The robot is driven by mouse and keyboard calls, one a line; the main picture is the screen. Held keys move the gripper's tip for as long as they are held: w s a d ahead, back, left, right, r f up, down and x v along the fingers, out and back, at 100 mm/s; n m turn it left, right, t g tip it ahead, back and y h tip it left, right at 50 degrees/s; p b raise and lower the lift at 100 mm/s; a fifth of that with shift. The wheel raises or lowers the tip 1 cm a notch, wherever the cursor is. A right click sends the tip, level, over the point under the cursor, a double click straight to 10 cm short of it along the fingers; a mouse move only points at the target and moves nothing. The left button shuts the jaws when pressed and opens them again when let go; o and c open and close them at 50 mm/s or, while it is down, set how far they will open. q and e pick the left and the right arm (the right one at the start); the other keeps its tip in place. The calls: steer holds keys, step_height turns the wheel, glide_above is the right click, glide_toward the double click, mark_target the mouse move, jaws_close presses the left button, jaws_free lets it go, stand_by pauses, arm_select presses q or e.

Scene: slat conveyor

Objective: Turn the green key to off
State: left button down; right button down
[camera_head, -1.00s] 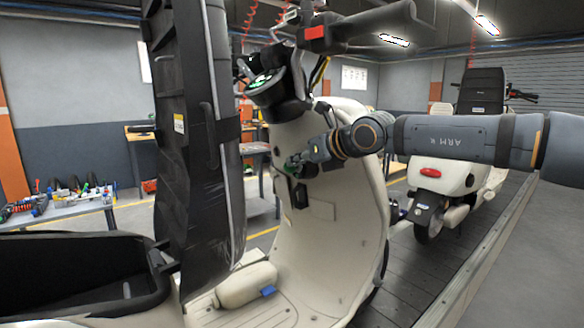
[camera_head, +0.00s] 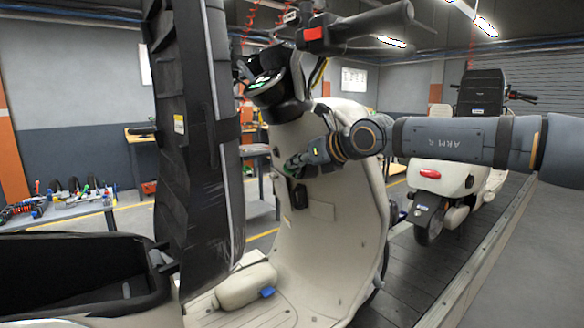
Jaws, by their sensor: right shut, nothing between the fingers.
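The green key (camera_head: 289,171) shows as a small bit of green on the inner front panel of the cream scooter (camera_head: 335,235), below its handlebar. My right gripper (camera_head: 293,167) comes in from the right and is shut at the key. Its fingertips are small and dark here, and they partly hide the key. I cannot tell from this view which way the key points or whether the fingers touch it. My left gripper is not in view.
The raised black seat (camera_head: 190,150) stands upright left of the key, over the open storage bin (camera_head: 70,270). The black handlebar (camera_head: 370,24) is above my right arm. A second white scooter (camera_head: 440,177) stands behind on the slat conveyor (camera_head: 440,262). A tool table (camera_head: 75,210) is at left.

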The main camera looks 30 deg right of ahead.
steer(key=b+v, duration=0.3)
steer(key=v, duration=0.5)
steer(key=shift+d+r+b, duration=0.15)
steer(key=shift+r+b, duration=0.1)
steer(key=shift+b, duration=0.15)
steer(key=shift+w, duration=0.15)
stand_by(0.5)
